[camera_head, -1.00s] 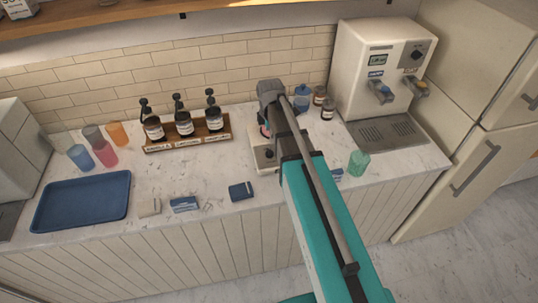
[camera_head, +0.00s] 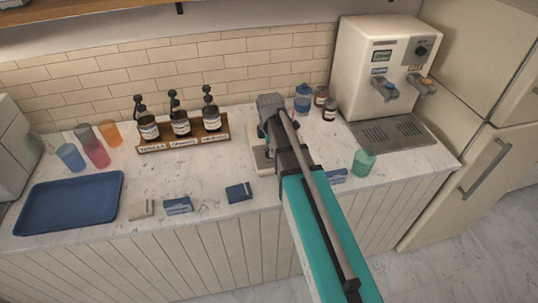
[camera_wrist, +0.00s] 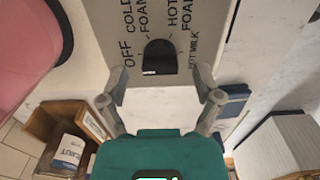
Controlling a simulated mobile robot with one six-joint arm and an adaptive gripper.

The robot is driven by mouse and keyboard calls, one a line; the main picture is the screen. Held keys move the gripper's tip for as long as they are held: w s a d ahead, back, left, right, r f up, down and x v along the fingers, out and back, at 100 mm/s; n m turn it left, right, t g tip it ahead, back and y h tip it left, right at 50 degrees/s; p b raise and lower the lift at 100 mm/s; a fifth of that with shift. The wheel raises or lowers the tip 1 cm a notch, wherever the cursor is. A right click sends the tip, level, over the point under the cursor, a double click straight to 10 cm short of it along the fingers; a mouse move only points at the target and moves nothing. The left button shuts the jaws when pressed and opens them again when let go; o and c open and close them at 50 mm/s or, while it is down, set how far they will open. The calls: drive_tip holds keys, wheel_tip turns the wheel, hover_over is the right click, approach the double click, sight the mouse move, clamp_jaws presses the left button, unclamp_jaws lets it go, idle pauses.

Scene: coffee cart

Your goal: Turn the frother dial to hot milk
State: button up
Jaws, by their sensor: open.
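The frother dial (camera_wrist: 160,57) is a black knob on a grey panel (camera_wrist: 208,20) in the wrist view. Labels around it read OFF, COLD FOAM, HOT FOAM and HOT MILK, with HOT MILK on its right. A small pale mark shows at its lower left edge; I cannot tell which setting it points to. My gripper (camera_wrist: 161,72) is open, one finger on each side of the dial, with visible gaps. In the head view my gripper (camera_head: 270,112) is over the frother (camera_head: 262,160), hiding most of it and the dial.
A pink rounded thing (camera_wrist: 28,38) is close left in the wrist view. The syrup rack (camera_head: 185,143) stands left of the frother. A green cup (camera_head: 363,162) and the white dispenser (camera_head: 360,70) stand right. Small boxes, including a dark blue one (camera_head: 239,192), lie in front.

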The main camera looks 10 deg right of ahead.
drive_tip(key=shift+f+b, duration=0.5)
drive_tip(key=shift+f, duration=0.3)
drive_tip(key=c, duration=1)
drive_tip(key=shift+a, duration=0.15)
drive_tip(key=shift+c, duration=0.7)
